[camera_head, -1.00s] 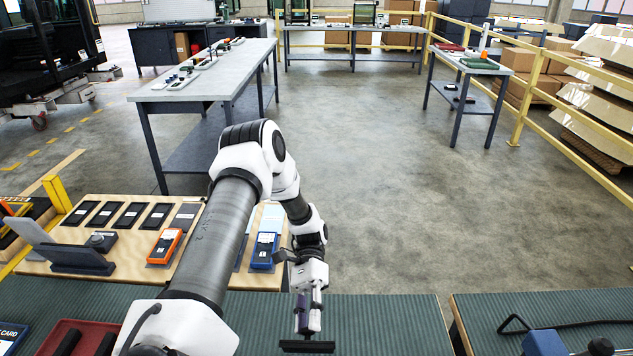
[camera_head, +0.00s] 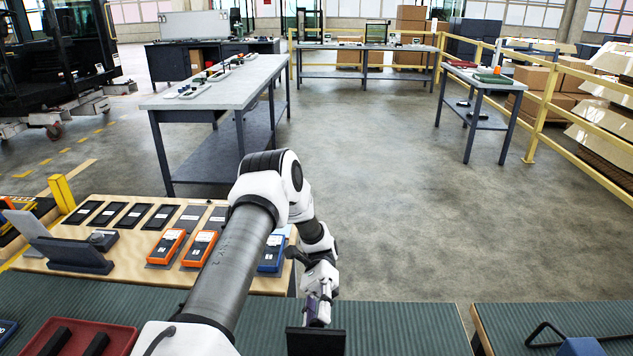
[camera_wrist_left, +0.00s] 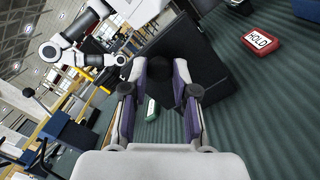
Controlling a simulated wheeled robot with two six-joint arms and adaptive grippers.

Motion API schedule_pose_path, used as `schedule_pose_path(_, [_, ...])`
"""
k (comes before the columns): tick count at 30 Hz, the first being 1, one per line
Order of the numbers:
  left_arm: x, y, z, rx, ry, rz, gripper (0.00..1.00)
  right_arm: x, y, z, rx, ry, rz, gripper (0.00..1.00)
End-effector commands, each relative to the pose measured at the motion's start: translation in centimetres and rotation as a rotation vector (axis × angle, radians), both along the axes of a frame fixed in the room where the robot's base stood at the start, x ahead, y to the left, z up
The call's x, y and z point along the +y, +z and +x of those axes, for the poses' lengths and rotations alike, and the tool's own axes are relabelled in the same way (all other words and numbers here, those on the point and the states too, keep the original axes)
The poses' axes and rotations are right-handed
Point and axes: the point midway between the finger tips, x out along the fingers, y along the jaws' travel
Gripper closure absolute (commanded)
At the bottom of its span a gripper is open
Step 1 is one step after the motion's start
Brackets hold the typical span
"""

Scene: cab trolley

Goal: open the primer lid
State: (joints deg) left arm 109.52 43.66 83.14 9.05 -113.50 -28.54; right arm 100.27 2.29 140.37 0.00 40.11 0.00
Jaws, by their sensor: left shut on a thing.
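A black flat panel (camera_head: 316,342), which looks like the primer lid, stands at the bottom edge of the head view, at the green-matted bench. Its lower part is cut off by the frame. My left gripper (camera_head: 319,314) is at its top edge. In the left wrist view the dark panel (camera_wrist_left: 205,75) stands tilted just beyond the fingers. My left gripper (camera_wrist_left: 160,80) is shut on a dark part between its fingertips, which seems to belong to this panel. The inside of the primer is hidden. My right gripper is not in view.
The green bench mat (camera_head: 400,325) is bare right of the gripper. A red tray (camera_head: 105,335) with dark pieces is at lower left. A wooden board (camera_head: 130,270) holds several handheld devices. A red HOLD block (camera_wrist_left: 261,41) and a small green-and-white object (camera_wrist_left: 151,108) lie on the mat.

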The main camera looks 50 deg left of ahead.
Motion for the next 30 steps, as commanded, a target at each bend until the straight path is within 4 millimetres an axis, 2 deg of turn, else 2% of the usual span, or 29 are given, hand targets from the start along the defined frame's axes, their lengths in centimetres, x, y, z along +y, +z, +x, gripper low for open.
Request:
schedule_pose_path(2, [-0.1,-0.5,-0.1,-0.001,0.000,0.009,1.00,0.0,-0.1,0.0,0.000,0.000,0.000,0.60])
schedule_pose_path(3, [-0.1,-0.5,-0.1,-0.001,0.000,0.009,0.65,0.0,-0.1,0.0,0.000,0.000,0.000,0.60])
schedule_pose_path(5, [-0.1,-0.5,-0.1,-0.001,0.000,0.009,0.47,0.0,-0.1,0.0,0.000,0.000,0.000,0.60])
schedule_pose_path(20, [-0.1,0.0,0.0,-0.005,0.001,0.008,0.47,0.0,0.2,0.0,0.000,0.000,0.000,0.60])
schedule_pose_path(25, [-0.4,1.2,-0.3,-0.046,0.001,0.054,0.47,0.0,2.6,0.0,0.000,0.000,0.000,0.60])
schedule_pose_path(30, [-1.1,2.5,-0.9,-0.146,0.000,0.171,0.47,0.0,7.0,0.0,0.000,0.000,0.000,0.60])
